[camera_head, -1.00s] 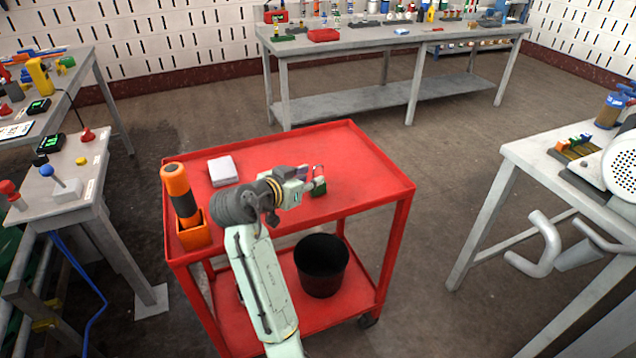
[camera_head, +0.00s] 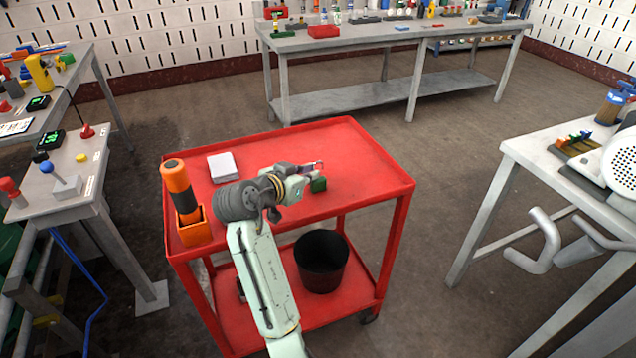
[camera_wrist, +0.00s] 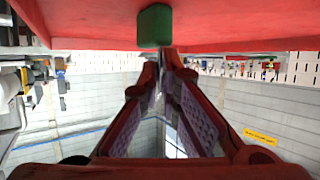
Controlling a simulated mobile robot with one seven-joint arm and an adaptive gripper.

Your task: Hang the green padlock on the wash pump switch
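The green padlock (camera_head: 318,185) is at the right part of the red cart's top, its shackle upward. My gripper (camera_head: 317,167) reaches it from the left, and its fingers are closed together at the shackle. In the wrist view, the padlock's green body (camera_wrist: 155,26) sits just beyond the nearly joined fingertips of my gripper (camera_wrist: 160,62). The fingertips hide most of the shackle. I cannot tell whether the padlock still touches the cart top. I cannot pick out the wash pump switch, as no labels are readable.
The red cart (camera_head: 370,180) also carries a white pad (camera_head: 222,167) and an orange-black tool in an orange holder (camera_head: 193,230). A left bench holds a blue-knobbed lever (camera_head: 62,182) and red knobs. A right table (camera_head: 520,150) bears white machinery. Open floor lies between.

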